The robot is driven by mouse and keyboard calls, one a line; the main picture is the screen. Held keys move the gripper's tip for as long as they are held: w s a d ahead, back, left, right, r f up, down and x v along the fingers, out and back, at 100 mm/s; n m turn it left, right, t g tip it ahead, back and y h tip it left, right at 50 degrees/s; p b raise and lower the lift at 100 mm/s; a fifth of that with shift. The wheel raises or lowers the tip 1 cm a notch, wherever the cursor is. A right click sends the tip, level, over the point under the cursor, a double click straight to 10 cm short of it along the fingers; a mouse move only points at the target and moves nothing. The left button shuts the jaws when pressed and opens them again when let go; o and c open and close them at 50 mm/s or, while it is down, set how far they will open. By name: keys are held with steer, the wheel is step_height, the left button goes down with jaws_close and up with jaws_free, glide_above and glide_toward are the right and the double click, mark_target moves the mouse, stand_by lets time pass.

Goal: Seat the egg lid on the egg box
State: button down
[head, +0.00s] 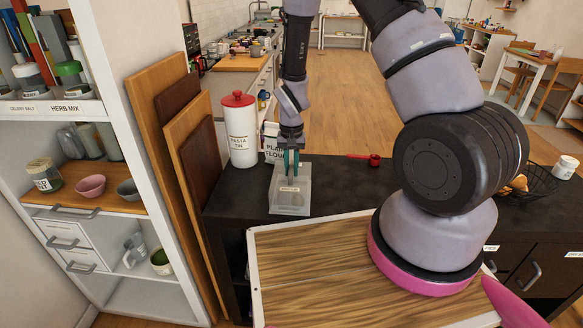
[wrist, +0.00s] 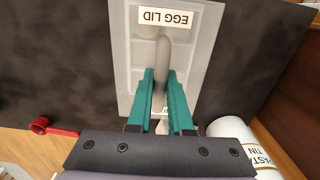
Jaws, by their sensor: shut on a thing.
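The egg lid (head: 302,183) is a pale translucent cover over the dark counter, and its label reads upside down in the wrist view (wrist: 195,45). My gripper (head: 291,172) points down with its teal fingers closed on the lid's raised grey handle. The fingers and the handle also show in the wrist view (wrist: 161,78). The egg box (head: 290,209) seems to be the pale translucent body directly under the lid. Faint rounded shapes show through the lid. I cannot tell whether the lid touches the box all round, as the seam is too small to see.
A white pasta tin (head: 241,135) with a red lid stands just left and behind. A plain flour container (head: 272,150) is behind my gripper. A red scoop-like item (head: 374,160) and a wire basket (head: 535,181) lie to the right. A wooden board (head: 330,275) is in front.

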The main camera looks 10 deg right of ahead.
steer(key=shift+f, duration=0.4)
steer(key=c, duration=1.2)
jaws_free()
steer(key=shift+o, duration=0.2)
steer(key=o, duration=0.6)
steer(key=shift+c, duration=0.2)
steer(key=shift+r, duration=0.1)
steer(key=shift+r, duration=3.9)
